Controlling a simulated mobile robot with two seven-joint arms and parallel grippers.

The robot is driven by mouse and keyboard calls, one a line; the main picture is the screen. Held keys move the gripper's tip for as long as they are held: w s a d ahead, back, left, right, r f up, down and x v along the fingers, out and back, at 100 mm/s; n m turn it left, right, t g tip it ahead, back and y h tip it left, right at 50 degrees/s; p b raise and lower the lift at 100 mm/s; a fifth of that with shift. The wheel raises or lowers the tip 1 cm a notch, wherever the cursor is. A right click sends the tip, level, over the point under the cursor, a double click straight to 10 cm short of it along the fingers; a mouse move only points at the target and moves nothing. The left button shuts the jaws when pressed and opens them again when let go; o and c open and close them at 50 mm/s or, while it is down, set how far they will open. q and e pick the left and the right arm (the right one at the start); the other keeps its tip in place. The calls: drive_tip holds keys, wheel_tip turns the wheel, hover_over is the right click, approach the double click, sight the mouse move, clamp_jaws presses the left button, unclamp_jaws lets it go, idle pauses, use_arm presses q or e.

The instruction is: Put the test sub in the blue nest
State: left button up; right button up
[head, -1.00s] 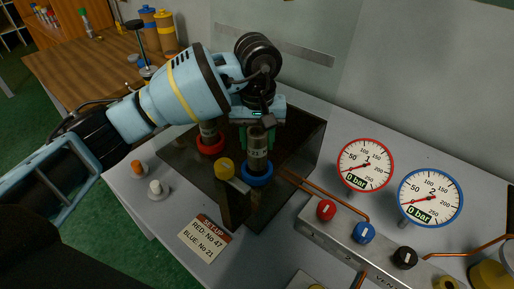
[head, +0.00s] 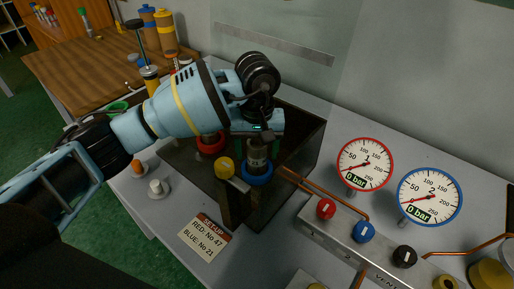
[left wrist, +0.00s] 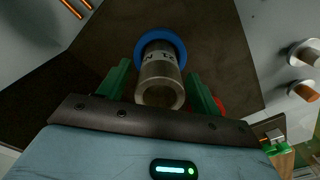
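The test sub (head: 257,156), a grey metal cylinder with a pale printed band, stands upright in the blue nest (head: 257,176), a blue ring on the dark block. In the left wrist view the sub (left wrist: 160,78) sits inside the blue ring (left wrist: 160,38). My left gripper (head: 258,142) is just above the nest around the sub's top. Its green fingers (left wrist: 158,92) are on either side of the sub, with a gap visible on each side. The print on the sub is only partly readable. My right gripper is not in view.
A yellow knob (head: 224,168) is at the front. A setup card (head: 203,238) reads red No 47, blue No 21. Both gauges (head: 365,163) read 0 bar.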

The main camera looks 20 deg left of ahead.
use_arm(q)
drive_tip(key=shift+r, duration=0.1)
wheel_tip(320, 180, up, 12)
idle(0.5)
idle(0.5)
